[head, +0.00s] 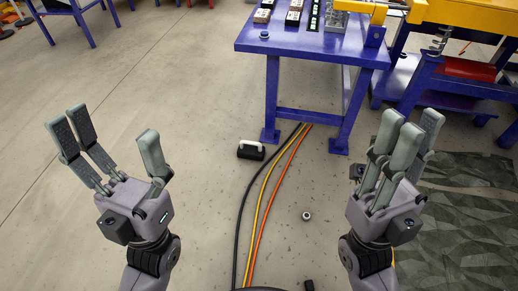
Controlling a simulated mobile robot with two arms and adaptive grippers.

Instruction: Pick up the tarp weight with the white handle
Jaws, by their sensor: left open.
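The tarp weight with the white handle (250,151) is a small black block on the concrete floor, left of the cables and near the blue table's left front leg. My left gripper (112,138) is open and empty, with its fingers spread and pointing up, left of the weight in the picture. My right gripper (408,128) is raised at the right, apart from the weight. Its fingers overlap from this angle, so I cannot tell whether it is open or shut. Nothing shows between its fingers.
Black, yellow and orange cables (268,186) run along the floor between my arms. A small round metal piece (306,215) lies right of them. A blue table (310,48) with parts on it stands ahead. A dark patterned mat (465,225) lies at right.

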